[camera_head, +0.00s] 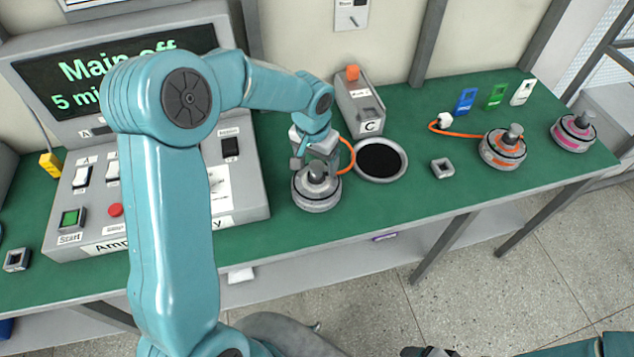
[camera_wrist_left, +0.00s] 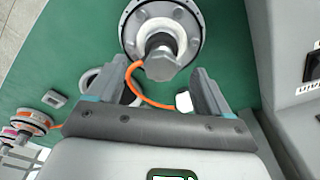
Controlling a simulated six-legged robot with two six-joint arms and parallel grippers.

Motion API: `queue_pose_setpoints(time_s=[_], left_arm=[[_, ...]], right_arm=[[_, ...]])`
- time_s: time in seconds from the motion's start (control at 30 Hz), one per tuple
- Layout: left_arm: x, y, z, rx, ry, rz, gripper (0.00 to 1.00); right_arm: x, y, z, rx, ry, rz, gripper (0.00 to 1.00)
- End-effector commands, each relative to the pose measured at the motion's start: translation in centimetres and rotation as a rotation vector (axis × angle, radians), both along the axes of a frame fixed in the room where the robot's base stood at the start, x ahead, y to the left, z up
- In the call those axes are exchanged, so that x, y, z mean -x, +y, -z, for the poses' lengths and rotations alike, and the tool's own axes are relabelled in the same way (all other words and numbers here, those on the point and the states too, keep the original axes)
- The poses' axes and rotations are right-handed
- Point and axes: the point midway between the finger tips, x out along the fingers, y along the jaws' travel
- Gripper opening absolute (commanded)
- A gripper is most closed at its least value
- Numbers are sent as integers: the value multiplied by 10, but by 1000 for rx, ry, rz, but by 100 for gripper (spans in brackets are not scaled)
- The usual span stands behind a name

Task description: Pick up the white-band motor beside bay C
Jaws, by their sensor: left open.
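The white-band motor (camera_head: 318,197) stands upright on the green bench, left of the bay C label box (camera_head: 371,115) and a round dark-centred dish (camera_head: 404,173). Its knob and grey disc fill the top of the left wrist view (camera_wrist_left: 184,22). An orange cable curves from it to a white plug (camera_wrist_left: 184,102). My left gripper (camera_head: 316,160) is just above and behind the motor. In the left wrist view its open fingers (camera_wrist_left: 162,82) are apart, with the knob just beyond them, not gripped. My right gripper (camera_head: 430,351) is only a dark sliver at the bottom edge.
An orange-band motor (camera_head: 503,150) and a pink-band motor (camera_head: 573,132) stand on the right. A small square grey block (camera_head: 442,168) lies between. Blue, green and white tags (camera_head: 496,96) stand behind. The control console (camera_head: 240,200) is left of the motor. The bench front is clear.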

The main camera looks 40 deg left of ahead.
Motion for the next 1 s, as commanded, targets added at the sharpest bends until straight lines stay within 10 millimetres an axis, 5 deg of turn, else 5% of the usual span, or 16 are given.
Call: queue_pose_setpoints(time_s=[0.3,0.57,0.63,0.83,1.0], left_arm=[[-2,1,46,0,5,0,80],[-4,2,51,0,1,0,80],[-4,2,51,0,1,0,67],[-4,2,51,0,2,0,2],[-6,2,49,-1,-5,0,0]], right_arm=[[0,0,-11,0,0,0,73],[0,0,-11,0,0,0,73],[0,0,-11,0,0,0,73],[0,0,-11,0,0,0,73],[0,0,-11,0,0,0,73]])
